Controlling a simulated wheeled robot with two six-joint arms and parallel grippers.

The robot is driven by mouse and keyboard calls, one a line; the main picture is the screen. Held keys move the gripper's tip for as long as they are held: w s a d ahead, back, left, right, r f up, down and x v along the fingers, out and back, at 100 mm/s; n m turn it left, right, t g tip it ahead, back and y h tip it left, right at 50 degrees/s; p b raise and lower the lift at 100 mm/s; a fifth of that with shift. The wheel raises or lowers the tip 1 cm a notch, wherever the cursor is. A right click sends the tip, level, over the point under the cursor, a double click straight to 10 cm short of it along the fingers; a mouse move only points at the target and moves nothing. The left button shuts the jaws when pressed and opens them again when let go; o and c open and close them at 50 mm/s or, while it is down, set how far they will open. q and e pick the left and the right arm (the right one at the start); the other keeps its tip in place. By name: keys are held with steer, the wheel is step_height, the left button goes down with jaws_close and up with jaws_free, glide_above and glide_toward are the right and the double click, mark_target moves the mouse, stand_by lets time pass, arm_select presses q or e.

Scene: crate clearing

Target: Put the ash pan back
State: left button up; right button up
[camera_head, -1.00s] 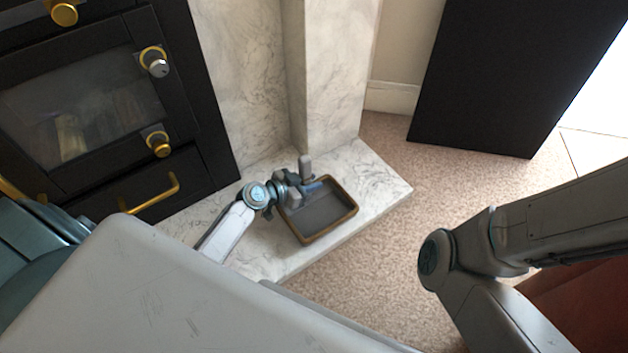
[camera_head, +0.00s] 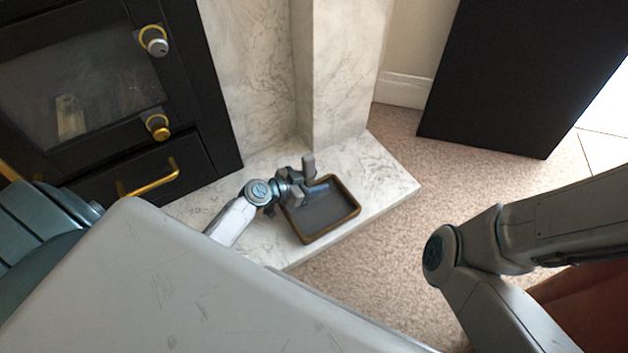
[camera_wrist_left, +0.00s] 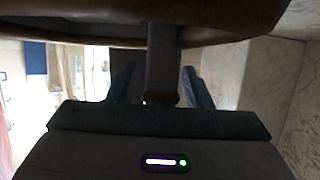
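The ash pan (camera_head: 348,223), a shallow grey tray with a brown rim, lies on the marble hearth (camera_head: 385,185). In the left wrist view its dark, brown-edged underside or wall (camera_wrist_left: 230,22) fills the top. My left gripper (camera_head: 309,180) is at the pan's upper-left side. In the left wrist view the gripper's two fingers (camera_wrist_left: 160,88) are apart, with a grey-brown bar, seemingly the pan's handle (camera_wrist_left: 162,70), between them. Gaps show on both sides of the bar. The black stove (camera_head: 120,100) stands left, with a brass-handled lower front (camera_head: 150,182) that looks closed. My right gripper is out of view.
A marble pillar (camera_head: 335,75) rises behind the hearth. A black panel (camera_head: 490,80) stands on the carpet (camera_head: 400,240) at the right. Bare hearth lies between stove and pan. My right arm crosses the lower right.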

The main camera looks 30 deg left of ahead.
arm_select(q)
steer(key=shift+r+p, duration=0.25)
steer(key=shift+p, duration=0.05)
steer(key=shift+p+v, duration=1.05)
steer(key=shift+v, duration=4.9)
steer(key=shift+s+f, duration=0.15)
steer(key=shift+f, duration=0.05)
